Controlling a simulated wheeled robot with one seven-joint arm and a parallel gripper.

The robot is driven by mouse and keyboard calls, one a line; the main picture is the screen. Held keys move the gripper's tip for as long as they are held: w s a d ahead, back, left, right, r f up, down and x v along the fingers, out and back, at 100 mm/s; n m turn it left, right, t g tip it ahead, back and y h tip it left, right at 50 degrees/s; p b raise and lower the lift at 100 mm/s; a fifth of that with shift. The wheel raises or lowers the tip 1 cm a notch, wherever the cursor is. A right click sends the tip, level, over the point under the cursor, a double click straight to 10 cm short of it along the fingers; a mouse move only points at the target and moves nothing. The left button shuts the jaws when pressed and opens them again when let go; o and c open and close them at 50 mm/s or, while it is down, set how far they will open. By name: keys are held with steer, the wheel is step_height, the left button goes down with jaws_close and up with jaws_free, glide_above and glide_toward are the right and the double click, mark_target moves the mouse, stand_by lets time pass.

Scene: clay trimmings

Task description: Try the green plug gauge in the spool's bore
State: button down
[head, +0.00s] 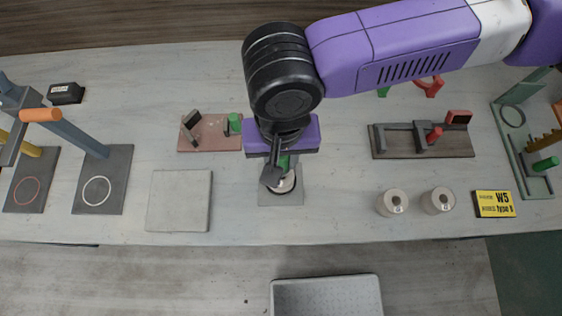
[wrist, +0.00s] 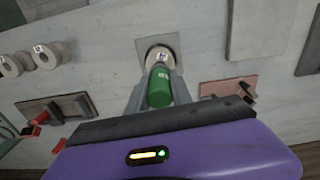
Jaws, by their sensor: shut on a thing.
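My gripper (head: 283,165) points down over the middle of the bench. It is shut on the green plug gauge (wrist: 160,88), which also shows in the head view (head: 284,162), partly covered by the gripper. A pale spool (head: 289,184) with a dark ring at its edge stands on a grey square plate (head: 280,200) under the gripper. In the wrist view, the spool (wrist: 158,56) is just beyond the gauge's far end. The gauge lines up roughly with the spool. The gauge's tip and the bore are hidden, so I cannot tell whether the tip is inside.
Two more pale spools (head: 392,203) (head: 438,201) stand to the right, beside a yellow sign (head: 495,204). A pink board (head: 215,142) lies behind left, a dark board (head: 455,146) behind right. A grey slab (head: 180,202) lies left. Fixtures stand at both bench ends.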

steer(key=shift+r+p, duration=1.75)
steer(key=shift+r, duration=0.3)
